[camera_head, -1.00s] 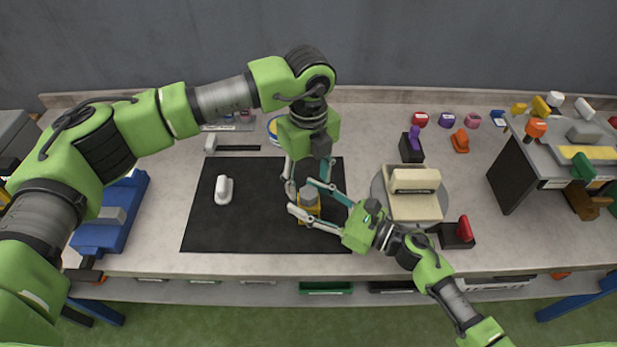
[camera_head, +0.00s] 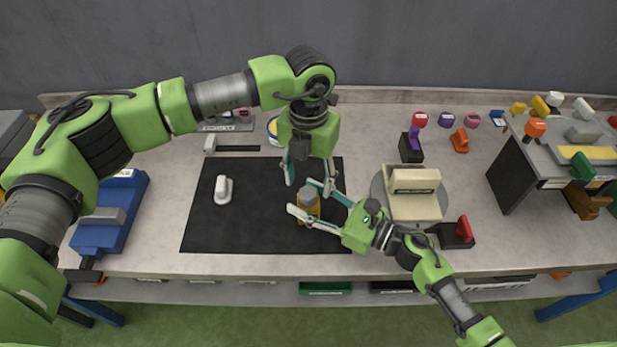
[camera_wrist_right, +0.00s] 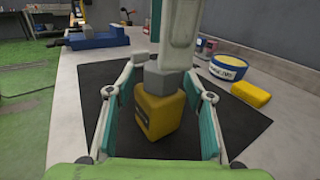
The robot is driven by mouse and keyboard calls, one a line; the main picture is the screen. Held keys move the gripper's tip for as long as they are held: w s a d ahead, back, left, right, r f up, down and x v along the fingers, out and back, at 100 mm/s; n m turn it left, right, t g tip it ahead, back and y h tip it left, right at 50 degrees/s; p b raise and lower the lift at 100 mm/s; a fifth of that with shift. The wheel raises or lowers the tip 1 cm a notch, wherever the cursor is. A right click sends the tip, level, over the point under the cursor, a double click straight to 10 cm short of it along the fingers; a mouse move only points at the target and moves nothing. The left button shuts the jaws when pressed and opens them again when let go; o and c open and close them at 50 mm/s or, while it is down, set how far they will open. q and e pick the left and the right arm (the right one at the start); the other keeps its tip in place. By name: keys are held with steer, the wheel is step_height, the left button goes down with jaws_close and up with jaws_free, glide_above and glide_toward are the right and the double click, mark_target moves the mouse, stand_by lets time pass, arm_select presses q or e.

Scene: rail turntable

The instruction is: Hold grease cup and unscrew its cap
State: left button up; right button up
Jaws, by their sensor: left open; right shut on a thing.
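The grease cup has a yellow body (camera_head: 307,209) and a grey faceted cap (camera_head: 309,192), and it stands upright on the black mat (camera_head: 240,225). My right gripper (camera_head: 302,198) is shut on the yellow body from the right. The right wrist view shows the body (camera_wrist_right: 159,115) between its pads and the grey cap (camera_wrist_right: 164,77) still on top. My left gripper (camera_head: 309,181) points down from above at the cap with its fingers open. In the right wrist view a left finger (camera_wrist_right: 177,35) hangs just above or behind the cap; contact is unclear.
A white handle-like piece (camera_head: 223,190) lies on the mat to the left. A round tub (camera_wrist_right: 232,70) and a yellow block (camera_wrist_right: 251,94) stand behind the cup. A turntable with a cream block (camera_head: 415,205) is to the right. A blue vise-like tool (camera_head: 108,215) is at far left.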

mark_target(309, 192)
arm_select(q)
steer(key=m, duration=0.6)
steer(key=shift+m, duration=0.3)
steer(key=shift+f, duration=0.15)
steer(key=shift+f, duration=1.9)
steer(key=c, duration=1.4)
steer(key=n, duration=0.4)
steer(key=shift+n, duration=1.1)
